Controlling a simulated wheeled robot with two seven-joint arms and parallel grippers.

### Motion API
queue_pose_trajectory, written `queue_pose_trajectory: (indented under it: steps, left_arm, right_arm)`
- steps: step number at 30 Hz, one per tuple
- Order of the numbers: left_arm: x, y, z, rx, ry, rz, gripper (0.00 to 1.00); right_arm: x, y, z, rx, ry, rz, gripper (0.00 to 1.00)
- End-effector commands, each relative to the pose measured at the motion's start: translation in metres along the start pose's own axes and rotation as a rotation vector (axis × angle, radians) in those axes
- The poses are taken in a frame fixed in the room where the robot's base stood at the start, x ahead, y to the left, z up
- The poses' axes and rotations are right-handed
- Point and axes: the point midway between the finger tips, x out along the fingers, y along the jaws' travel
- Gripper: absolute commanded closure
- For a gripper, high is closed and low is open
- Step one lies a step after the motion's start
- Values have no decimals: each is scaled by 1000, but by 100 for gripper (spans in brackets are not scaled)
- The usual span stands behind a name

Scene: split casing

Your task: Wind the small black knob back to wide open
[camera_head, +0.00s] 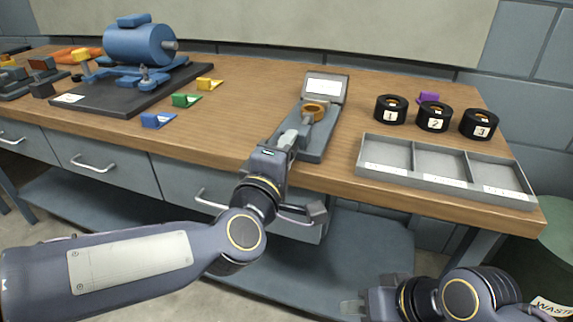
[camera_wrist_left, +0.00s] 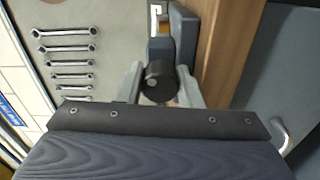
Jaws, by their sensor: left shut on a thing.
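The small black knob (camera_wrist_left: 158,80) sits between the two fingers of my left gripper (camera_wrist_left: 160,85) in the left wrist view, and the gripper is shut on it. In the head view my left gripper (camera_head: 287,143) reaches the near end of a grey measuring stand (camera_head: 318,145), and hides the knob there. A brass ring (camera_head: 314,110) sits on the stand, below a tilted white display (camera_head: 324,86). My right gripper (camera_head: 353,307) is at the bottom edge of the head view, away from the bench, and its jaw opening is unclear.
Several black rings numbered from 1 (camera_head: 390,110) stand right of the stand, behind a grey three-compartment tray (camera_head: 450,172). A purple piece (camera_head: 429,97) is behind them. A blue motor (camera_head: 140,45) stands on a dark plate at left, with blue, green (camera_head: 186,100) and yellow pieces nearby.

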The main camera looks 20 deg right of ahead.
Motion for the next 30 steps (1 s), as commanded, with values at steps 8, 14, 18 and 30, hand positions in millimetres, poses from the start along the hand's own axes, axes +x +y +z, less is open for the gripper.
queue_pose_trajectory:
  steps: [8,14,18,30]
  left_arm:
    - [0,-4,0,-263,1,2,90]
    - [0,-4,0,-447,1,1,90]
    - [0,-3,0,-561,0,0,90]
    - [0,-1,0,-770,1,0,90]
  right_arm:
    - [26,12,13,0,0,0,64]
    - [39,18,20,0,0,0,64]
    - [46,21,24,0,0,0,64]
    - [59,27,30,0,0,0,64]
